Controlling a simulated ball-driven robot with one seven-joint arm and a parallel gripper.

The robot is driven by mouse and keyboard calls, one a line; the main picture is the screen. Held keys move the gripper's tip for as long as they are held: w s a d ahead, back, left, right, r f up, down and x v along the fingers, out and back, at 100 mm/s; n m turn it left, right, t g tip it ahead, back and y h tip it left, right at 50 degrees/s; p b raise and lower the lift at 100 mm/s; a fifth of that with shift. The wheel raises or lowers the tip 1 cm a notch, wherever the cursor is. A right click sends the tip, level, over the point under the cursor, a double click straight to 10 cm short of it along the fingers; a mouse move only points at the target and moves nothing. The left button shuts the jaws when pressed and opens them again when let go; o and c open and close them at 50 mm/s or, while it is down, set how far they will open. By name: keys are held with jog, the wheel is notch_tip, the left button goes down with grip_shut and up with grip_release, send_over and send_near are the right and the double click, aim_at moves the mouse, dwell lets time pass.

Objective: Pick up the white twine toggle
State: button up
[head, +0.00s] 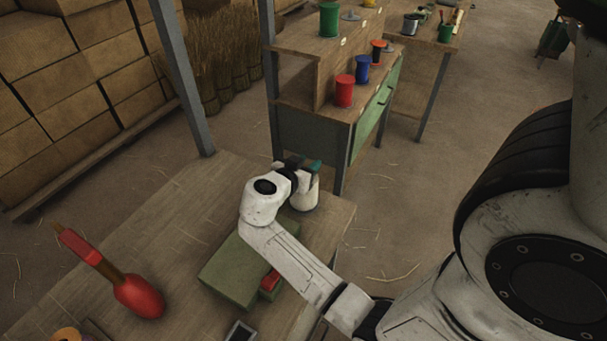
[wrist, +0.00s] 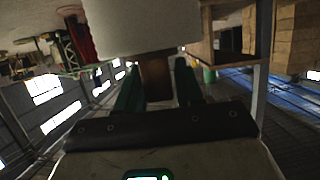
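The white twine toggle (head: 304,195) shows in the head view as a white cylinder at the far right part of the workbench, partly behind my arm. In the wrist view its large pale body (wrist: 150,28) fills the top middle, with a brown stem (wrist: 155,78) below it. My gripper (head: 303,167) is at the top of the toggle. In the wrist view the dark green fingers of my gripper (wrist: 159,80) stand on either side of the brown stem. I cannot tell whether they press on it.
The workbench (head: 190,215) also holds a green block (head: 235,268) with a small red piece (head: 271,280) and a red-ended tool (head: 140,296). A shelf bench (head: 312,130) with coloured spools stands just behind. A grey post (head: 182,75) rises at the bench's far edge.

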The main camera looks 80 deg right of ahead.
grip_shut()
jog(key=shift+r, duration=0.1)
